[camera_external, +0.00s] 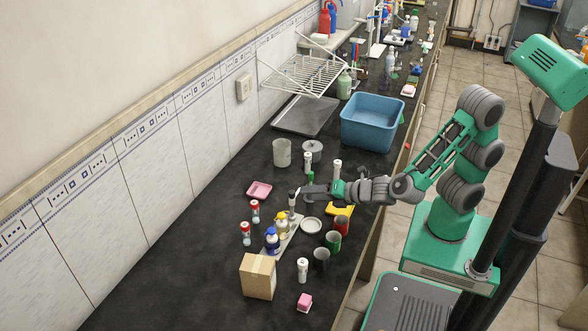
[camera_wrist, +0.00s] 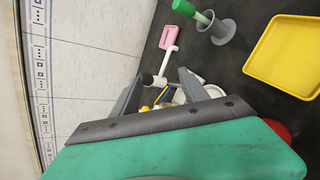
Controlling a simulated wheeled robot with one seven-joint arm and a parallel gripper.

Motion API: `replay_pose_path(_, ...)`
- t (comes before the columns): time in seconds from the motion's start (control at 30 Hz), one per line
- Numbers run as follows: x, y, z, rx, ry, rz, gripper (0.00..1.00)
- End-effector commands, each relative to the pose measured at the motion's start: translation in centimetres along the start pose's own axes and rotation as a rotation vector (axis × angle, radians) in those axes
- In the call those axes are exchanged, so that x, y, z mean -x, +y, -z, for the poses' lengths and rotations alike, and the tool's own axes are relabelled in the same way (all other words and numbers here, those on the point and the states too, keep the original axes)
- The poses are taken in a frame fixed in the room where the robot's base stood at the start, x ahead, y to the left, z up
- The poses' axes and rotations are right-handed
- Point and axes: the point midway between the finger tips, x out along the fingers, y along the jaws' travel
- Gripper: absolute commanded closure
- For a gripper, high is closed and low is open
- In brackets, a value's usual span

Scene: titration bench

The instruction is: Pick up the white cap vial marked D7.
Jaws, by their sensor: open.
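No D7 mark can be read in either view, so I cannot tell which vial bears it. One white vial (camera_external: 302,268) stands upright near the front, right of a cardboard box. Another pale upright vial (camera_external: 337,168) stands behind my arm, and a green one with a whitish top (camera_external: 308,163) stands to its left. My gripper (camera_external: 304,190) reaches left over the bench, above the group of small bottles. In the wrist view my gripper (camera_wrist: 160,88) has its fingers apart. A white bent piece (camera_wrist: 168,62) shows just beyond them; I cannot tell whether it touches a finger.
Blue and yellow bottles (camera_external: 272,241) stand on a pale tray near my gripper. Red-and-white containers (camera_external: 255,211) are at left; coloured cups (camera_external: 333,241) are at right. A yellow tray (camera_wrist: 285,55) and pink dish (camera_wrist: 184,8) lie nearby. A blue tub (camera_external: 370,128) stands farther back.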

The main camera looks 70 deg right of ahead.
Motion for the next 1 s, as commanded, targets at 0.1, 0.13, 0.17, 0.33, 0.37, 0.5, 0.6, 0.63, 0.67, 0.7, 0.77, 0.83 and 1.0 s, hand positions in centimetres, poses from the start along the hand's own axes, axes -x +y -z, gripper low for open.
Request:
replay_pose_path(0.1, 1.1, 2.4, 7.5, 0.524, -0.015, -0.271, 0.48)
replay_pose_path(0.13, 1.8, 3.2, 9.1, 0.638, -0.03, -0.338, 0.48)
replay_pose_path(0.17, 2.6, 3.8, 10.7, 0.745, -0.046, -0.403, 0.48)
replay_pose_path(0.33, 7.6, 5.8, 18.4, 1.21, -0.159, -0.718, 0.48)
replay_pose_path(0.37, 8.5, 5.9, 19.5, 1.271, -0.181, -0.765, 0.48)
replay_pose_path(0.5, 8.7, 4.9, 21.1, 1.207, -0.135, -0.825, 0.48)
replay_pose_path(0.6, 8.5, 4.4, 21.5, 1.109, -0.076, -0.833, 0.48)
replay_pose_path(0.63, 8.5, 4.4, 21.5, 1.09, -0.066, -0.833, 0.48)
replay_pose_path(0.67, 8.4, 4.5, 21.6, 1.078, -0.059, -0.833, 0.48)
replay_pose_path(0.7, 8.2, 4.7, 21.6, 1.069, -0.053, -0.832, 0.48)
replay_pose_path(0.77, 7.7, 5.3, 21.8, 1.065, -0.052, -0.831, 0.48)
replay_pose_path(0.83, 7.0, 6.0, 22.0, 1.065, -0.053, -0.829, 0.48)
replay_pose_path(1.0, 5.0, 7.5, 23.0, 1.065, -0.053, -0.828, 0.48)
